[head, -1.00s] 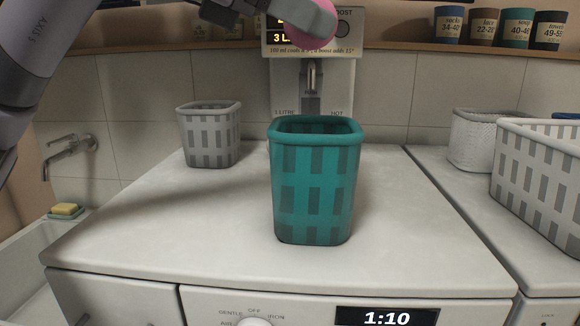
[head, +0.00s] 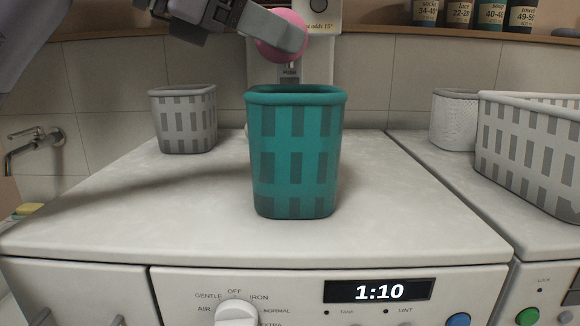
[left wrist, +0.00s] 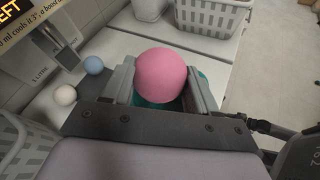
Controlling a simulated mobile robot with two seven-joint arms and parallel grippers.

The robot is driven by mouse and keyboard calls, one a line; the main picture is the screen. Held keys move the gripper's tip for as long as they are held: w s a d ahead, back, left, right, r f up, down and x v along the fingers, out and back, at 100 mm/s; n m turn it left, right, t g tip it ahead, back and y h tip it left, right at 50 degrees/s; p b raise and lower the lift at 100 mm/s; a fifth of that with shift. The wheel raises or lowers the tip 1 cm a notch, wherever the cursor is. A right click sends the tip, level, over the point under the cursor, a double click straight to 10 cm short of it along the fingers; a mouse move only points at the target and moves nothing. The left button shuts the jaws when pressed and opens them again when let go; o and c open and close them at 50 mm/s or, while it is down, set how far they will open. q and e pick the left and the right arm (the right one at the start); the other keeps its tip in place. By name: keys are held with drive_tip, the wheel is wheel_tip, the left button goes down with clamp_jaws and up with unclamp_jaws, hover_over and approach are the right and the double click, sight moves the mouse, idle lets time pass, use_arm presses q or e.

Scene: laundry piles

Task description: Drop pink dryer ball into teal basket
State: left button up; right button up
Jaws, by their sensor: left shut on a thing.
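The pink dryer ball (head: 281,36) is held between the fingers of my left gripper (head: 285,38), above the teal basket. In the left wrist view the pink ball (left wrist: 161,75) sits between both fingers. The teal basket (head: 294,160) stands upright on the white machine top, with its rim a little below the gripper. In the left wrist view only bits of teal (left wrist: 172,104) show behind the ball. The basket's inside is hidden in the head view. My right gripper is not in view.
A grey basket (head: 184,122) stands at the back left. A white basket (head: 455,122) and a larger white-grey basket (head: 528,150) stand at the right. A blue ball (left wrist: 93,65) and a white ball (left wrist: 65,95) lie nearby in the left wrist view. A dispenser stands behind.

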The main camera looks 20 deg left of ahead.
use_arm(q)
drive_tip(key=o, duration=1.1)
drive_tip(key=shift+b+v, duration=0.45)
drive_tip(key=shift+v, duration=3.15)
